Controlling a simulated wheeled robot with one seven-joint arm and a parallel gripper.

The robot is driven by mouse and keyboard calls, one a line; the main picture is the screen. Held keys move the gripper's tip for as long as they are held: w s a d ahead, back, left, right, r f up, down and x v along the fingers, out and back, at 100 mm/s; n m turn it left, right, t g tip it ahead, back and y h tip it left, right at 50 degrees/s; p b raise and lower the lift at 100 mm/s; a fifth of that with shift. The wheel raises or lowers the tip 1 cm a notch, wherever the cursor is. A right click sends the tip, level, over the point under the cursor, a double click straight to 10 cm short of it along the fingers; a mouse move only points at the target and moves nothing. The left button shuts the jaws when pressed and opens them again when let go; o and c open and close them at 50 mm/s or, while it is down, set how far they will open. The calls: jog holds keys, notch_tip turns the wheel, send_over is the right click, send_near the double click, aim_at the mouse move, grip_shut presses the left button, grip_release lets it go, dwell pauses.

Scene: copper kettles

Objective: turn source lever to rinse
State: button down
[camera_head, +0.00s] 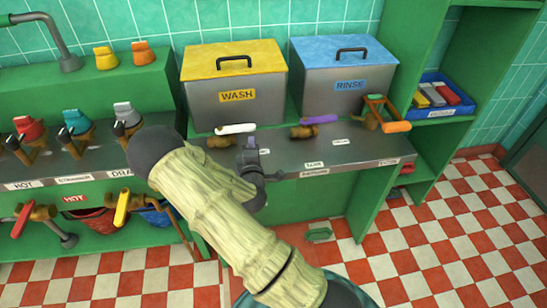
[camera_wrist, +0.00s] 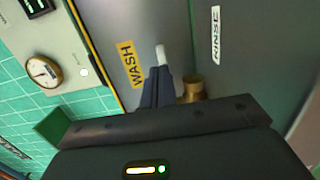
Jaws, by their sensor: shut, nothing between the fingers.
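A white-handled lever (camera_head: 236,128) on a brass valve sits on the grey counter in front of the grey WASH tank (camera_head: 235,108). Its handle lies roughly level and points right. My gripper (camera_head: 249,143) is shut and empty, close beside the handle's right end. In the wrist view the closed fingers (camera_wrist: 157,78) reach close to the white handle tip (camera_wrist: 161,52), and brass (camera_wrist: 193,88) shows to their right. Contact cannot be told. The RINSE tank (camera_head: 344,90) stands to the right. The small counter labels are too small to read, so I cannot confirm which is the source lever.
A purple lever (camera_head: 319,119) and an orange-handled valve (camera_head: 395,126) stand farther right on the counter. Red, teal and grey taps line the left counter (camera_head: 60,163). A blue tray (camera_head: 442,96) holds coloured blocks at right. The checkered floor (camera_head: 450,235) is mostly open.

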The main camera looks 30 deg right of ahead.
jog(key=s+d, duration=0.1)
jog(key=s, duration=0.1)
jog(key=s+d, duration=0.3)
jog(key=s, duration=0.2)
jog(key=shift+s+d+f, duration=0.1)
jog(key=shift+d+f, duration=0.05)
jog(key=shift+d, duration=0.2)
jog(key=shift+s+d, duration=0.2)
jog(key=shift+s, duration=0.2)
jog(key=shift+s+a, duration=0.2)
jog(key=shift+s+d, duration=0.1)
jog(key=shift+d, duration=0.2)
